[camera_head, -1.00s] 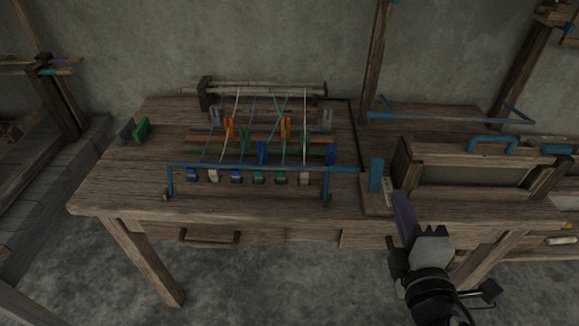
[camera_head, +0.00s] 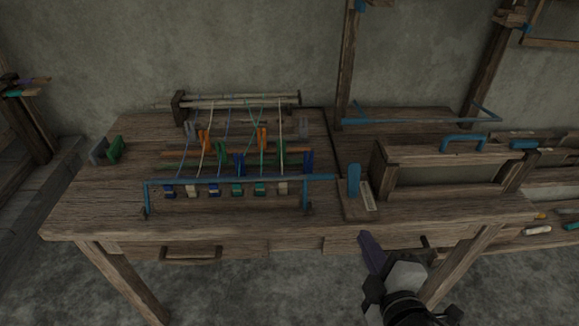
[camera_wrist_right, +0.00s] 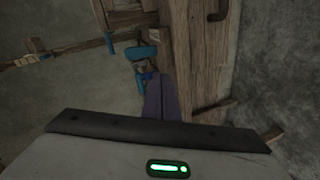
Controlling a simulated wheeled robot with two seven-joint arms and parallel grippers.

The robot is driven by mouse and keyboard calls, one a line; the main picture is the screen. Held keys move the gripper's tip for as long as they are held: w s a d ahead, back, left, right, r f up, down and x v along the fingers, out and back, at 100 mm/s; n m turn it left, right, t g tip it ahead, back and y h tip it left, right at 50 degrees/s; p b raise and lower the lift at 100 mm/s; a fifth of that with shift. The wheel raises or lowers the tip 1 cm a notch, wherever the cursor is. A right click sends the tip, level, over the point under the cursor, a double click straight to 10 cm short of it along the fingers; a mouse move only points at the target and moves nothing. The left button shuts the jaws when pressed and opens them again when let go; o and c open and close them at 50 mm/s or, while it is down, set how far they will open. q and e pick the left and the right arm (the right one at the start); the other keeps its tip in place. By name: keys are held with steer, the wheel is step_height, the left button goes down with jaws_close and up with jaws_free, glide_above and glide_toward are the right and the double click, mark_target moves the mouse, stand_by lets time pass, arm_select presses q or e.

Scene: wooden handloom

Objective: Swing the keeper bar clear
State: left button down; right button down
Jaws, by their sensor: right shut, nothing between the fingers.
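The blue keeper bar (camera_head: 240,179) runs level across the front of the small loom, above a row of coloured clips. Its legs stand on the table at both ends, and its right end reaches toward a blue upright handle (camera_head: 354,181) on a wooden block. My right gripper (camera_head: 366,243) is shut and empty, its purple fingers in front of the table's front edge, apart from the bar and handle. The fingers also show in the right wrist view (camera_wrist_right: 160,97), with blue parts beyond that I cannot identify surely. My left gripper is out of view.
A wooden frame with blue handles (camera_head: 464,141) stands on the table's right side. Coloured threads and pegs fill the loom behind the bar. A green block (camera_head: 115,149) sits at the far left. The table's front left (camera_head: 95,210) is bare.

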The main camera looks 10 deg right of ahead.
steer(key=s+a+f+m+g+y, duration=0.1)
steer(key=s+a+f+m+g, duration=0.1)
steer(key=s+f+m, duration=0.4)
steer(key=s+a+f+m+g+y, duration=0.2)
steer(key=s+f+m+g, duration=0.2)
steer(key=f, duration=1.1)
steer(key=s+m, duration=0.2)
steer(key=s, duration=0.2)
steer(key=shift+s+a, duration=0.2)
